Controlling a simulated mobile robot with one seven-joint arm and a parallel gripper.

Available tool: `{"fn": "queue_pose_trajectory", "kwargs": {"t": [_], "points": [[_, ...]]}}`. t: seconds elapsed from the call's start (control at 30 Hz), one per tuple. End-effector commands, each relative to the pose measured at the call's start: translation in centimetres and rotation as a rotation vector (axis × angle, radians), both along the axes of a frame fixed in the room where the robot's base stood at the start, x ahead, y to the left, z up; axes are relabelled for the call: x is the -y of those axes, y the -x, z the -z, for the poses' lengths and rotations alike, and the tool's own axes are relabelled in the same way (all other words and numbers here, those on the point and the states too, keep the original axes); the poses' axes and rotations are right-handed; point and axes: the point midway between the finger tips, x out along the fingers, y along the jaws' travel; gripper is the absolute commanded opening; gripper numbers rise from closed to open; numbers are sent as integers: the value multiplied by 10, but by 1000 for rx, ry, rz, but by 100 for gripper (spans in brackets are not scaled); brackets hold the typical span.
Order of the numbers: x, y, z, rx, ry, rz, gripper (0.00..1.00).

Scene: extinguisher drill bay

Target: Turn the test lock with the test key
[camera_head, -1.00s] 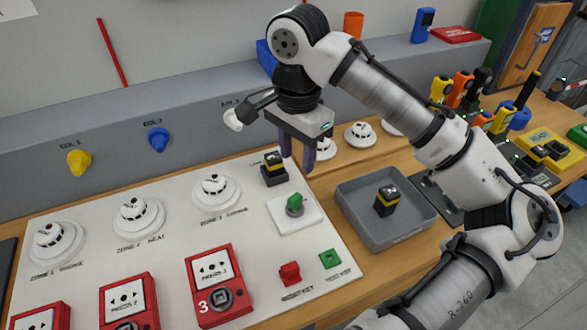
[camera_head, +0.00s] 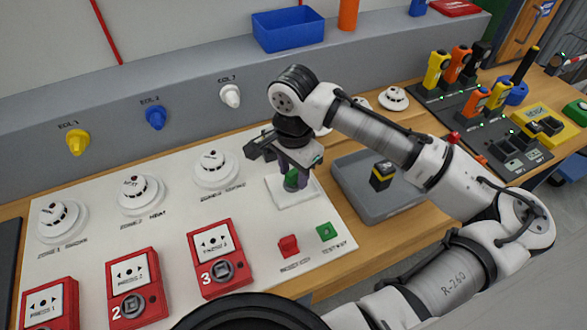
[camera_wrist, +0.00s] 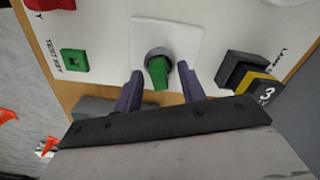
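The green test key (camera_head: 291,181) stands in the round grey test lock (camera_wrist: 159,54) on a white square plate (camera_head: 294,201). In the wrist view the key (camera_wrist: 158,74) points toward my gripper, between its two fingers. My gripper (camera_head: 293,177) is over the lock, pointing down. Its purple fingers are open, one on each side of the key, and gaps show between key and fingers in the wrist view (camera_wrist: 161,76). In the head view the fingers partly hide the key and the lock.
A green square holder labelled test key (camera_head: 326,232) and a red reset key block (camera_head: 288,246) are in front of the lock.

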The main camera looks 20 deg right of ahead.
Motion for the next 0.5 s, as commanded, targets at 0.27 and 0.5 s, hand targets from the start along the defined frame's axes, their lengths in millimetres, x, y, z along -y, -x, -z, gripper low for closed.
{"fn": "queue_pose_trajectory", "kwargs": {"t": [0.27,0.5], "points": [[0,0,0,0,0,0,16],[0,0,0,0,0,-1,0]]}}
